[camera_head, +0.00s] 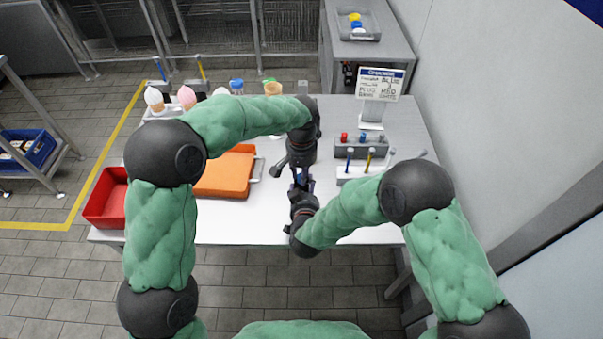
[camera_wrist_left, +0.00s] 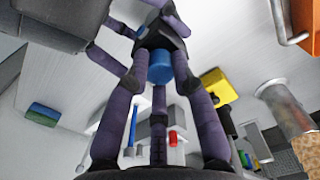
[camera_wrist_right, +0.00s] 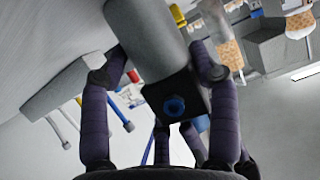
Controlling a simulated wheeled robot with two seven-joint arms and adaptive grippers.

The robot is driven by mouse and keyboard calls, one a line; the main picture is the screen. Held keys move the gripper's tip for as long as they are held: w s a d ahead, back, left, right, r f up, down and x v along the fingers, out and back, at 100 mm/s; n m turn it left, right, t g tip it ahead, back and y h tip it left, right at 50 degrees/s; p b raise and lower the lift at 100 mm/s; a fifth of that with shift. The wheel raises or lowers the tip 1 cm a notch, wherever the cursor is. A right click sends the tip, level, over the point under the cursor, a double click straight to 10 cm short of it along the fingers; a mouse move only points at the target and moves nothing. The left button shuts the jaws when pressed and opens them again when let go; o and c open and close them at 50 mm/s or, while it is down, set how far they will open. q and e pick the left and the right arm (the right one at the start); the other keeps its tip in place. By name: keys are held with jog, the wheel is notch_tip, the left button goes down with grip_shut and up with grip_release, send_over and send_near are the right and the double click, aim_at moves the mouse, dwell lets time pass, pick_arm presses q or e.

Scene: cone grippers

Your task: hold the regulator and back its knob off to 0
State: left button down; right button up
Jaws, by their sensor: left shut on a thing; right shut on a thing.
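My right gripper (camera_wrist_right: 160,80) is shut on this body, fingers on both sides. The blue knob (camera_wrist_left: 160,67) shows in the left wrist view in front of the black body (camera_wrist_left: 160,35). My left gripper (camera_wrist_left: 160,85) is shut around the knob. In the head view my left gripper (camera_head: 301,171) and right gripper (camera_head: 303,191) meet above the table and mostly hide the regulator. Any scale on the knob is unreadable.
An orange flat item (camera_head: 226,173) and a red bin (camera_head: 106,198) are on the left of the white table. A grey block (camera_head: 361,148) with small coloured parts and a tool rack (camera_head: 352,172) stand right. A sign (camera_head: 380,84) and cones (camera_head: 187,97) stand farther back.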

pick_arm(q)
jog(key=shift+m, duration=1.1)
jog(key=c, duration=1.3)
grip_release()
notch_tip(320, 180, up, 12)
